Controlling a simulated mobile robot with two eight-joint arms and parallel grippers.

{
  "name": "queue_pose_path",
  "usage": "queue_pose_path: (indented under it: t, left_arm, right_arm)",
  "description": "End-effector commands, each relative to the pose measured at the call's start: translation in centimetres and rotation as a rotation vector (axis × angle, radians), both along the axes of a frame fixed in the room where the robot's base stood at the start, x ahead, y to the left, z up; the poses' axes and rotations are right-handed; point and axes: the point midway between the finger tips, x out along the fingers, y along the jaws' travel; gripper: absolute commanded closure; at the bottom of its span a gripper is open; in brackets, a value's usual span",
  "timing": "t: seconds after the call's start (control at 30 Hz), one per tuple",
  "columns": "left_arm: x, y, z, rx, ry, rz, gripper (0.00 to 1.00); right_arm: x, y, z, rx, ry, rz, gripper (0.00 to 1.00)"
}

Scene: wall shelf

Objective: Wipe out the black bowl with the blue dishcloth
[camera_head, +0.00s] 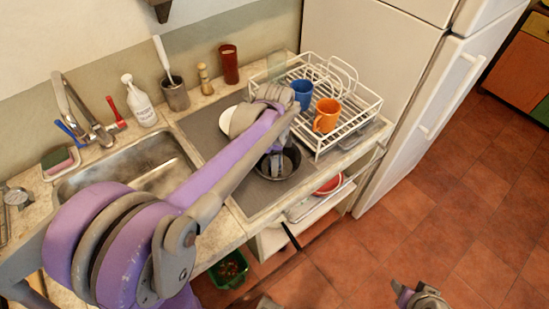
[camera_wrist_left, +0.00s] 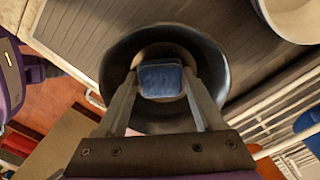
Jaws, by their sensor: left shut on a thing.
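The black bowl (camera_head: 291,170) stands on the grey ribbed drainboard, partly hidden by my left arm in the head view. In the left wrist view the bowl (camera_wrist_left: 213,62) opens below my fingers. My left gripper (camera_wrist_left: 160,88) reaches into the bowl, its fingers on either side of the folded blue dishcloth (camera_wrist_left: 161,79) and shut on it. The cloth appears over the lighter round bottom of the bowl; I cannot tell whether it touches. In the head view my left gripper (camera_head: 275,164) points down into the bowl.
A white dish rack (camera_head: 345,125) with a blue mug (camera_head: 302,95) and an orange mug (camera_head: 326,115) stands close right of the bowl. A white bowl (camera_head: 228,120) lies behind my arm. The sink (camera_head: 150,178) is left. Utensil holder (camera_head: 175,95) and bottles line the wall.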

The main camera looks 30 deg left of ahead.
Motion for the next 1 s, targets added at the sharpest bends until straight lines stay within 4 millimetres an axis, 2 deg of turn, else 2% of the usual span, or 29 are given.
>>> queue_pose_path:
  t: [0.37, 1.0]
  left_arm:
    - [0.3, -1.0, 0.1, -0.005, 0.002, -0.003, 0.76]
    - [1.3, 0.1, 0.1, -0.001, 0.000, 0.000, 0.76]
  right_arm:
    - [0.0, 0.0, 0.2, 0.000, -0.001, 0.000, 0.50]
    - [0.0, 0.0, 0.1, 0.000, 0.000, 0.000, 0.50]
